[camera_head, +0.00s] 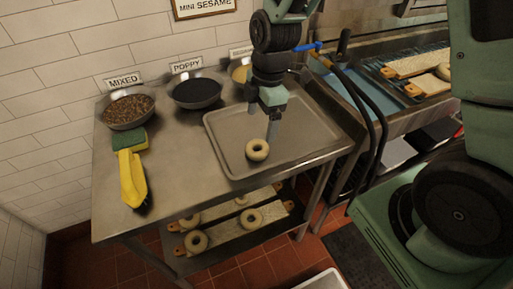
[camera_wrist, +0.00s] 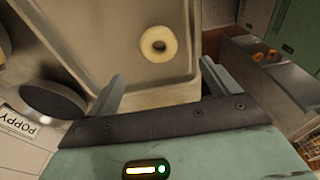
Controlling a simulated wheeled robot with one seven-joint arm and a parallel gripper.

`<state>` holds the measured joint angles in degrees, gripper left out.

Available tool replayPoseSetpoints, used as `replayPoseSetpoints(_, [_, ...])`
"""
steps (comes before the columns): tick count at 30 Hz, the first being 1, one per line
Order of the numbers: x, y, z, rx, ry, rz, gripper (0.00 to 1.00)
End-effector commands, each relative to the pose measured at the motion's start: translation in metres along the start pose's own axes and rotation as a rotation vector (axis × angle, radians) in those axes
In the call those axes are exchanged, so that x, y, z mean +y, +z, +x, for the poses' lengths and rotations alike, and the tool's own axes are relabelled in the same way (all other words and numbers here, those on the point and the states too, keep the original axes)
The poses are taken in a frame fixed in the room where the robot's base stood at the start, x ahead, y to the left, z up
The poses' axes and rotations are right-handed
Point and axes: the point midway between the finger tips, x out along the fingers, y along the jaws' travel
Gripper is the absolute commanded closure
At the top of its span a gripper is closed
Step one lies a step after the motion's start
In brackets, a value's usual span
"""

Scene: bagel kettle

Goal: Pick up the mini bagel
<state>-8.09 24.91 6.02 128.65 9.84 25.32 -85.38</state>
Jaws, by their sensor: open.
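A mini bagel (camera_head: 257,150), pale and ring-shaped, lies on the grey metal tray (camera_head: 222,152) on the steel table. It also shows in the wrist view (camera_wrist: 157,44), a little beyond the fingertips and between their lines. My gripper (camera_head: 262,122) is above the tray, pointing down, close to the bagel. In the wrist view its two fingers (camera_wrist: 162,80) are apart with nothing between them. The bagel appears apart from both fingers.
Bowls labelled mixed (camera_head: 129,109) and poppy (camera_head: 197,92) stand along the wall. A green and yellow sponge (camera_head: 128,140) and a yellow brush (camera_head: 131,178) lie at the left. More bagels (camera_head: 251,219) rest on boards on the lower shelf. A sink with a black hose (camera_head: 374,110) is at the right.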

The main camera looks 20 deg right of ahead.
Motion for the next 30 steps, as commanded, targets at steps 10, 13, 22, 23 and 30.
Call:
replayPoseSetpoints(10, [0.0, 0.0, 0.041, 0.0, 0.0, 0.0, 0.13])
replayPoseSetpoints(13, [0.0, 0.0, 0.046, 0.0, -0.001, 0.0, 0.13])
replayPoseSetpoints(22, [0.001, 0.003, 0.082, 0.0, -0.003, 0.001, 0.13])
replayPoseSetpoints(23, [0.001, 0.003, 0.085, 0.0, -0.002, 0.0, 0.13])
replayPoseSetpoints(30, [0.002, 0.003, 0.094, 0.0, 0.001, 0.001, 0.13])
